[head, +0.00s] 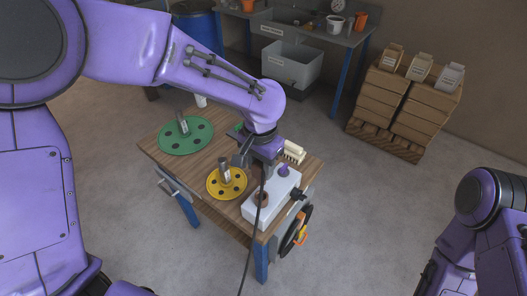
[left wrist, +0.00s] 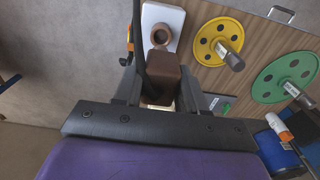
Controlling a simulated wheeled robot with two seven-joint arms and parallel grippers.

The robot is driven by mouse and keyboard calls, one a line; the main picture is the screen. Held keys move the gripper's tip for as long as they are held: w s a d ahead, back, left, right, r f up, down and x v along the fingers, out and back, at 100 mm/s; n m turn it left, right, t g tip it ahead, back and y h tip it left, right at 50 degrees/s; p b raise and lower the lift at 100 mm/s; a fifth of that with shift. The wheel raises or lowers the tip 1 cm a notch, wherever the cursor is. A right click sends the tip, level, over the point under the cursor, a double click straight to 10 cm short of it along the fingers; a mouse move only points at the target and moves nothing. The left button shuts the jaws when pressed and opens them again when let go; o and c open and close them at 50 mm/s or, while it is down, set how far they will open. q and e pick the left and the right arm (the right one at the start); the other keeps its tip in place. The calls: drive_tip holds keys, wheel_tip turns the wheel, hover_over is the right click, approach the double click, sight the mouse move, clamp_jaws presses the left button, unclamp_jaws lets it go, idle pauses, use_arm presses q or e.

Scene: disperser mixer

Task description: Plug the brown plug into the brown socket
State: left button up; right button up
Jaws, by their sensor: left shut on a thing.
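My left gripper (head: 252,158) is shut on the brown plug (left wrist: 166,80), which shows between its fingers in the left wrist view. A black cable (head: 262,188) hangs from it and runs down past the table. The brown socket (head: 262,198) is a round brown ring on top of the white box (head: 252,213) at the table's near right corner. In the head view the plug is mostly hidden by the gripper. My right gripper is out of view.
A yellow disc (head: 213,187) and a green disc (head: 172,143), each with a metal post, lie on the wooden table (head: 185,180). A purple fitting (head: 284,171) sits on the white box. Stacked cartons (head: 408,95) stand at the back right, with clear floor before them.

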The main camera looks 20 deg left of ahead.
sight(261, 179)
use_arm(q)
drive_tip(key=shift+f, duration=0.15)
drive_tip(key=shift+w+a+f, duration=0.1)
drive_tip(key=shift+w+f, duration=0.1)
drive_tip(key=shift+w, duration=0.15)
drive_tip(key=shift+f, duration=0.2)
wheel_tip(261, 179, down, 4)
drive_tip(key=shift+s+f+b, duration=0.15)
drive_tip(key=shift+f+b, duration=0.05)
drive_tip(key=shift+b, duration=0.95)
drive_tip(key=shift+f, duration=0.4)
drive_tip(key=shift+p, duration=0.45)
